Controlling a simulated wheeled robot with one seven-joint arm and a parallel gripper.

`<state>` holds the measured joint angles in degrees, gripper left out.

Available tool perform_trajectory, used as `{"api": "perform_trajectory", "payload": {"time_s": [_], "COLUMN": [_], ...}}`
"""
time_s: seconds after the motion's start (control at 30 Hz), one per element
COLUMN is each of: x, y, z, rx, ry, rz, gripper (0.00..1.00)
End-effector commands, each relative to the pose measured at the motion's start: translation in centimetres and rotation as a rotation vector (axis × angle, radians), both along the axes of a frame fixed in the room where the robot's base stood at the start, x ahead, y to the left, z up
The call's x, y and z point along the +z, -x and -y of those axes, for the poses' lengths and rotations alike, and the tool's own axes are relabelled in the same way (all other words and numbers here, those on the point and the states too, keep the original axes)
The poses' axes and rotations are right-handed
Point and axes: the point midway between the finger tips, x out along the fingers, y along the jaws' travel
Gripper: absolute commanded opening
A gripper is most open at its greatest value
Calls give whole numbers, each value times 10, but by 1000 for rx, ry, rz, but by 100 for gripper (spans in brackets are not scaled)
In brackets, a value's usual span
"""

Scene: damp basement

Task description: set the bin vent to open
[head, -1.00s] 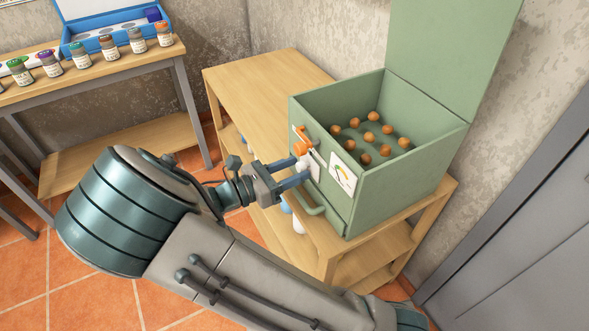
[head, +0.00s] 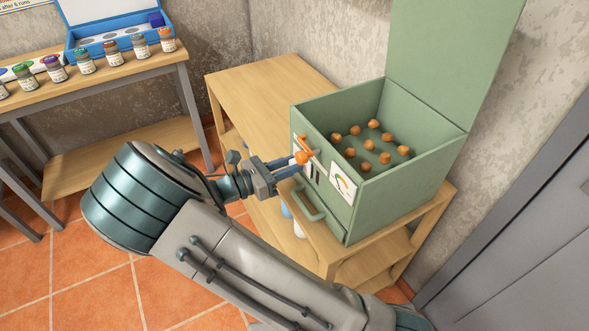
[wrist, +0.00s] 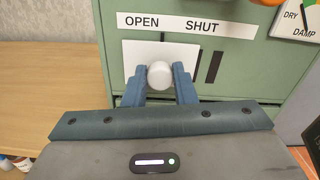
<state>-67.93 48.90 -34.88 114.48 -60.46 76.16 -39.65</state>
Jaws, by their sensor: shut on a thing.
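The green bin (head: 395,200) stands on a wooden bench with its lid raised. On its front is the vent, a white sliding plate (wrist: 135,52) with a round white knob (wrist: 160,74), below a strip (wrist: 172,23) reading OPEN at left and SHUT at right. In the wrist view the plate lies mostly under OPEN, and dark slots (wrist: 214,66) show to its right. My gripper (wrist: 160,82) is shut on the knob, one blue finger on each side. In the head view my gripper (head: 292,165) is at the bin's front, and its fingers largely hide the knob.
Several orange-brown balls (head: 369,143) lie in the bin. A DRY/DAMP dial (head: 342,183), an orange part (head: 303,157) and a green handle (head: 310,204) are on its front. The bench (head: 262,90) is clear to the left. A table (head: 120,70) with jars stands at back left.

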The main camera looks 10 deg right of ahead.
Motion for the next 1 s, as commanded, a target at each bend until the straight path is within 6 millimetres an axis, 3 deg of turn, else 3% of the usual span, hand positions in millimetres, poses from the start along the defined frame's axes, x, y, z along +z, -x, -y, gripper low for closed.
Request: {"api": "perform_trajectory", "payload": {"time_s": [0.2,0.53,0.57,0.63,1.0], "x": [1,0,0,0,0], "y": [-22,-25,-25,-25,-22], "z": [-10,-12,-12,-12,-15], "rx": [2,6,7,7,2], "ry": [-1,-2,-2,-1,-1], "rz": [-1,0,0,0,-1], "gripper": [0,0,30,47,47]}}
